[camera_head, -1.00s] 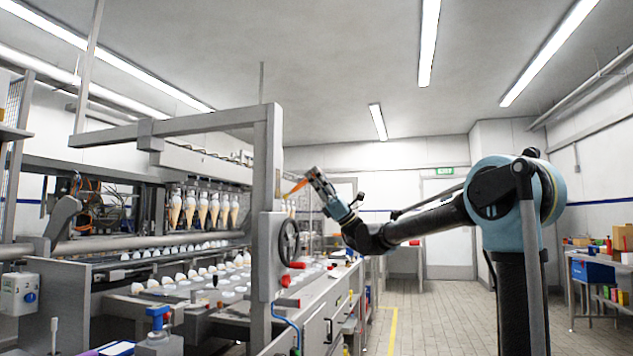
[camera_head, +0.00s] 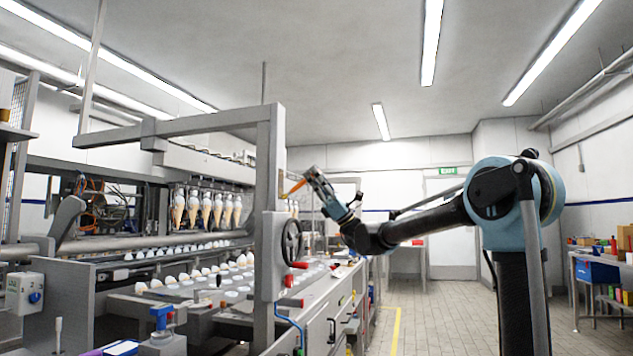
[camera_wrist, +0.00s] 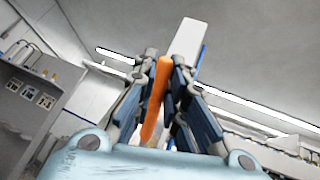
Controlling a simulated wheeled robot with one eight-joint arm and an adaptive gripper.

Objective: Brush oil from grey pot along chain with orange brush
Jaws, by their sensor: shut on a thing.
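My gripper (camera_head: 314,180) is raised to the right of the machine's grey upright post. It is shut on the orange brush (camera_head: 296,187), whose orange part sticks out to the left towards the post. In the wrist view the orange brush (camera_wrist: 156,100) stands between the two dark fingers of my gripper (camera_wrist: 161,82). The bristles cannot be made out. I cannot pick out the grey pot or the chain in these views.
The grey post (camera_head: 269,170) with a black handwheel (camera_head: 292,242) stands close to the left of my gripper. Ice cream cones (camera_head: 207,208) hang in a row further left. A side bench (camera_head: 601,283) with a blue bin is at the far right. The tiled floor (camera_head: 440,320) is open.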

